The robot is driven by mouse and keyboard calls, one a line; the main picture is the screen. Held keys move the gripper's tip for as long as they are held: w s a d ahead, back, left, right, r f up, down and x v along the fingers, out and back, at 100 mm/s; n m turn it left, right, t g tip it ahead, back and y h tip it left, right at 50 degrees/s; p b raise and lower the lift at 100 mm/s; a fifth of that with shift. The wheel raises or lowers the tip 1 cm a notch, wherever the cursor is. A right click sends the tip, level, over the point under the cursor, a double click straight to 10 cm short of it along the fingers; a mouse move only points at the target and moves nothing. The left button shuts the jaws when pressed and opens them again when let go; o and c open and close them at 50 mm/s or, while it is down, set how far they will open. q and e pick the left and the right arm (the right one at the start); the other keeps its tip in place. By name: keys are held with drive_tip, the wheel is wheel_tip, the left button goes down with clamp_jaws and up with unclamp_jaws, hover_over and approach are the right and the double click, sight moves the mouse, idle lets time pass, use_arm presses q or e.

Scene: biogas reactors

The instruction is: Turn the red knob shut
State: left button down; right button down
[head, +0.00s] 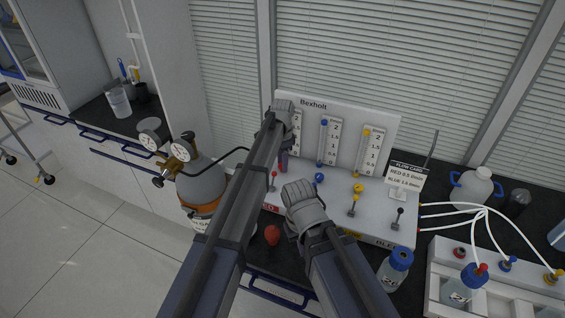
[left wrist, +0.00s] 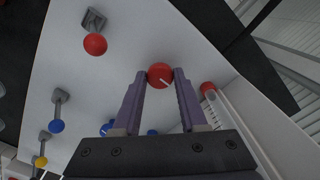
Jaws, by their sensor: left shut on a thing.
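The red knob (left wrist: 160,76), round with a white pointer line, sits on the white panel in the left wrist view. My left gripper (left wrist: 162,74) has its two purple fingers shut on it, one at each side. In the head view my left gripper (head: 283,158) is at the left part of the Bexholt panel (head: 383,120), and my arm hides the red knob there. The pointer line runs slantwise in the wrist view. My right arm ends in front of the panel's lower part; no fingers of it show.
A red-tipped lever (left wrist: 95,44) stands close to the knob. A blue knob (head: 319,178) and a yellow knob (head: 358,188) are to the right on the panel. A gas cylinder (head: 205,184) stands left. Bottles and white tubing crowd the right side.

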idle(0.4)
use_arm(q)
drive_tip(key=shift+c, duration=2.2)
unclamp_jaws()
drive_tip(key=shift+r, duration=0.1)
wheel_tip(320, 180, up, 8)
drive_tip(key=p, duration=0.7)
drive_tip(key=shift+p, duration=0.4)
use_arm(e)
wheel_tip(320, 180, up, 8)
use_arm(q)
drive_tip(key=shift+f, duration=0.2)
use_arm(e)
drive_tip(key=shift+f, duration=0.15)
